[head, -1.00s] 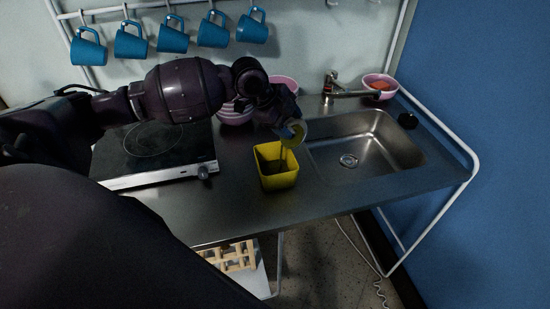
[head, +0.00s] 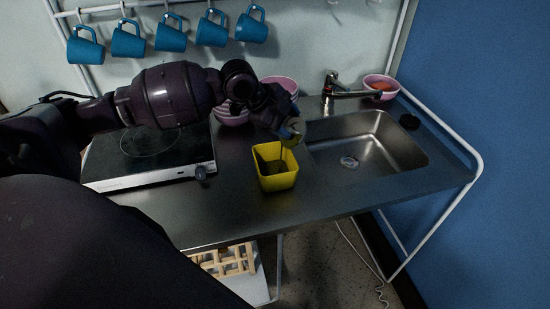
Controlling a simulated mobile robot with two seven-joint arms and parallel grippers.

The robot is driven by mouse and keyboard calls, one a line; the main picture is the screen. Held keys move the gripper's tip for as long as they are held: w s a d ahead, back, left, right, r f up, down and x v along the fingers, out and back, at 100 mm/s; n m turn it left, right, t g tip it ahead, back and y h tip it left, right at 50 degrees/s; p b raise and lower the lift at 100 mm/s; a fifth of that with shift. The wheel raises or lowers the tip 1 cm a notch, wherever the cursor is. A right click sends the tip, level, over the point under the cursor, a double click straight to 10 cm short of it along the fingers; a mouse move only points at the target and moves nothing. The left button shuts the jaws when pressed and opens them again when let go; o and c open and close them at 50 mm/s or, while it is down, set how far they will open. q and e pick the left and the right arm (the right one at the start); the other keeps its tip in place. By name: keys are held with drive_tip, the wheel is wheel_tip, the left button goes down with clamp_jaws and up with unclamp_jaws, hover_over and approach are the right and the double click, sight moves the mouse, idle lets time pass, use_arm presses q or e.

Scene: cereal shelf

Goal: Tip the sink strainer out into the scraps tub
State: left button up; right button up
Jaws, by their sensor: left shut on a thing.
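The scraps tub is a yellow square tub (head: 277,181) on the steel counter, left of the sink, with dark stuff inside. My left gripper (head: 285,131) is just above the tub's back right edge. It is shut on the sink strainer (head: 294,140), a small dull yellowish cup shape, partly hidden by the fingers. The strainer is tilted; how much is left in it cannot be seen. My right gripper is not in view.
The sink (head: 365,145) is right of the tub, with a tap (head: 335,90) behind. A hob (head: 150,155) lies left. Pink bowls stand at the back, one by the tap (head: 381,85). Blue mugs (head: 170,35) hang above. The front counter is clear.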

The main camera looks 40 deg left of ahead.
use_arm(q)
drive_tip(key=shift+s+a+b, duration=0.1)
drive_tip(key=shift+s+b, duration=0.05)
drive_tip(key=shift+b, duration=0.15)
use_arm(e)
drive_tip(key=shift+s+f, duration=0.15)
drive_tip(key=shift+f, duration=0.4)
use_arm(q)
drive_tip(key=shift+t, duration=0.3)
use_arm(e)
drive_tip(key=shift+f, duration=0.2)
use_arm(q)
drive_tip(key=shift+s+b, duration=0.1)
drive_tip(key=shift+b, duration=0.25)
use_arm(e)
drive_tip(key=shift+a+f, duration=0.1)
use_arm(q)
drive_tip(key=shift+t+h, duration=0.3)
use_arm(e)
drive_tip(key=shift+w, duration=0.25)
use_arm(q)
drive_tip(key=shift+s+a+b, duration=0.1)
drive_tip(key=shift+s+b, duration=0.05)
drive_tip(key=shift+b, duration=0.25)
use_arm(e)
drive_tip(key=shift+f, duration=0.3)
